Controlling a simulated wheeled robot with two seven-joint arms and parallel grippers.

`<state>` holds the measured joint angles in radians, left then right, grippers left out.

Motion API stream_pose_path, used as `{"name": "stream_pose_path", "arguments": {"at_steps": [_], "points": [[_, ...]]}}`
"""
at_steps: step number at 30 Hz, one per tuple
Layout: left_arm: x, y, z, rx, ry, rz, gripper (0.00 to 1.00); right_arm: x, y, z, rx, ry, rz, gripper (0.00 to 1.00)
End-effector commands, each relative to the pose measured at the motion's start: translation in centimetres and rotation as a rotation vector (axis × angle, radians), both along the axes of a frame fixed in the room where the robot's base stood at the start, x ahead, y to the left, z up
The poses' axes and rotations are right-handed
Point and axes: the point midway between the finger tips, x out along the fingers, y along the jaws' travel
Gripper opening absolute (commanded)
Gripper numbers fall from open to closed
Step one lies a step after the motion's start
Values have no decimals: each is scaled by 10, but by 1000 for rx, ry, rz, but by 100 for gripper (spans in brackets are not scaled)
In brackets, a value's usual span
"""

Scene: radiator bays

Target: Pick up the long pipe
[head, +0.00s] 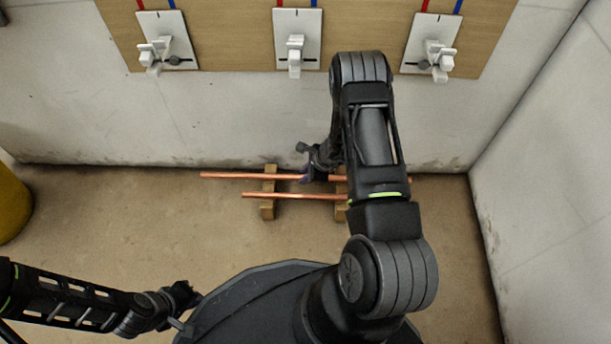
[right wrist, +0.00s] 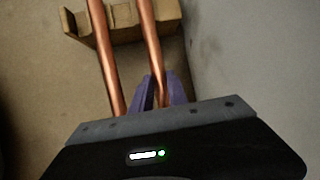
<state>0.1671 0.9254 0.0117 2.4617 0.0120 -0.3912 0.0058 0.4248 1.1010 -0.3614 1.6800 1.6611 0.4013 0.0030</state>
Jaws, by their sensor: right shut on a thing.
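The long copper pipe (head: 235,175) lies across two wooden supports, on the side nearer the wall. My right gripper (head: 312,174) is at this pipe, near its middle, partly hidden by my right arm. In the right wrist view the purple fingers (right wrist: 160,92) are shut around the long pipe (right wrist: 150,35). The pipe still appears at the height of the supports; I cannot tell whether it touches them. My left gripper (head: 186,298) is at the lower left, away from the pipes; its fingers are too dark to read.
A shorter copper pipe (head: 290,196) lies parallel in front, close beside it in the right wrist view (right wrist: 103,50). The wooden supports (head: 268,209) stand on the floor. Valves (head: 295,40) hang on the wall board above. A yellow object (head: 12,205) stands at left.

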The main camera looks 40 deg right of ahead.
Motion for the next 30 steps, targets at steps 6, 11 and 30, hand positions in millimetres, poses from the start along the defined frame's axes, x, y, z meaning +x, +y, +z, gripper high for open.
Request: {"name": "stream_pose_path", "arguments": {"at_steps": [6,11,30], "points": [[-1,0,10,1,1,-1,0,2,0,22,0,-4,-1,0],[-3,-1,24,3,2,-3,0,2,0,52,0,-5,-1,0],[-8,0,45,2,13,-9,0,1,0,100,0,-2,1,0]]}}
